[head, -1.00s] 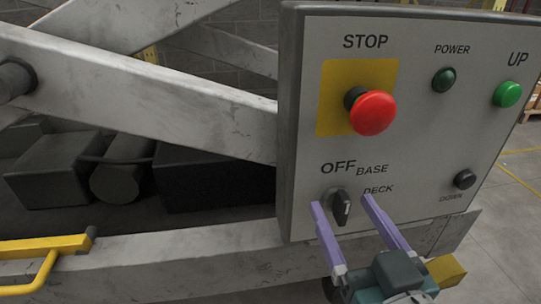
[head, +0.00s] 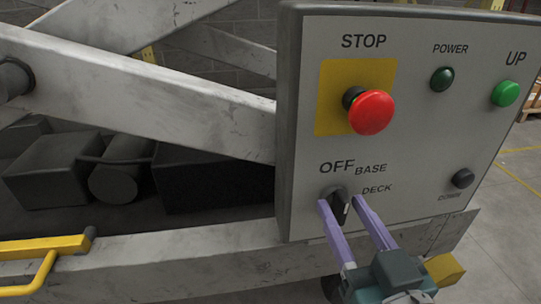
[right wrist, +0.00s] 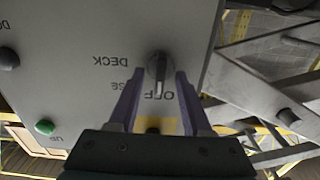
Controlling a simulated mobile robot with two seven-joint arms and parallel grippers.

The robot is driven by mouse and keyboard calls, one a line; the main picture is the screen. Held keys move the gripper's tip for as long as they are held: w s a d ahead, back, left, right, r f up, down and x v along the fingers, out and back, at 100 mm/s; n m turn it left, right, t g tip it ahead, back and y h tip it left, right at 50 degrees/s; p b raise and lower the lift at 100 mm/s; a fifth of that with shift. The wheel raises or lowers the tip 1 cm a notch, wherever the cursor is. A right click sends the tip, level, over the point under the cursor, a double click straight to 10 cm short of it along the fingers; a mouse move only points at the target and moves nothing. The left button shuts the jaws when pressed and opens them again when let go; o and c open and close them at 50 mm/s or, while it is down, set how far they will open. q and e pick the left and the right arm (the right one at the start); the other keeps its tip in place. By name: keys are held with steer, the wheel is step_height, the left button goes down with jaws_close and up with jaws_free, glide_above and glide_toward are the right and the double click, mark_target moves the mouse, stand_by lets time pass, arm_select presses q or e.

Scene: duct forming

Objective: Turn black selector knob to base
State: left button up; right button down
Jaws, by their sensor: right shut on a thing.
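The black selector knob (head: 340,204) sits low on the grey control panel (head: 420,130), below the labels OFF and BASE and left of DECK. My right gripper (head: 339,200) has its two purple fingers on either side of the knob, shut on it. In the right wrist view the knob (right wrist: 158,68) lies between the fingers, and its ridge runs toward the OFF label, which the knob and fingers partly cover. The exact contact of the fingers on the knob is hard to see. My left gripper is not in view.
A red STOP button (head: 371,112) on a yellow plate stands above the knob. A green UP button (head: 505,93), a dark green POWER lamp (head: 442,79) and a black DOWN button (head: 463,178) are to the right. Metal lift beams (head: 140,95) lie left of the panel.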

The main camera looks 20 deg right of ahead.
steer(key=m, duration=0.4)
steer(key=shift+d+m, duration=0.1)
steer(key=shift+m, duration=0.3)
steer(key=m, duration=0.3)
steer(key=shift+d+f, duration=0.1)
steer(key=shift+m, duration=0.3)
steer(key=shift+c, duration=1.8)
jaws_free()
steer(key=shift+s, duration=0.15)
